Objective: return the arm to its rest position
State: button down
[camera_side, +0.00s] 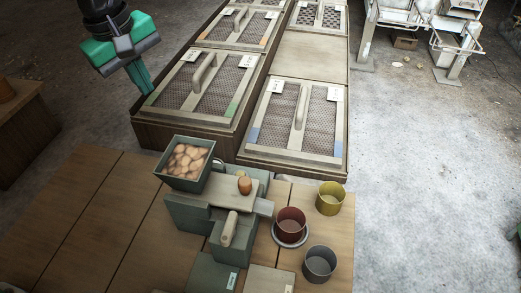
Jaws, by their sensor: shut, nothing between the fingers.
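My gripper (147,88) is at the upper left, with teal fingers pointing down. The fingers are together and hold nothing. In the picture it overlaps the left edge of the wooden-framed crates. It is well away from the items on the wooden table. No engine or drive belt can be made out in this view.
Mesh-lidded crates (246,147) stand behind.

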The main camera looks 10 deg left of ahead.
jog(key=s+a+r+m+t, duration=0.2)
jog(key=s+a+m, duration=0.3)
jog(key=s+a, duration=0.55)
jog(key=s+a+f+m+t, duration=0.1)
jog(key=s+a+f+m, duration=0.4)
jog(key=s+a, duration=0.4)
jog(key=shift+s+a+m+t+y, duration=0.3)
jog(key=shift+a+m+t+y, duration=0.15)
jog(key=shift+m, duration=0.45)
jog(key=shift+f, duration=0.1)
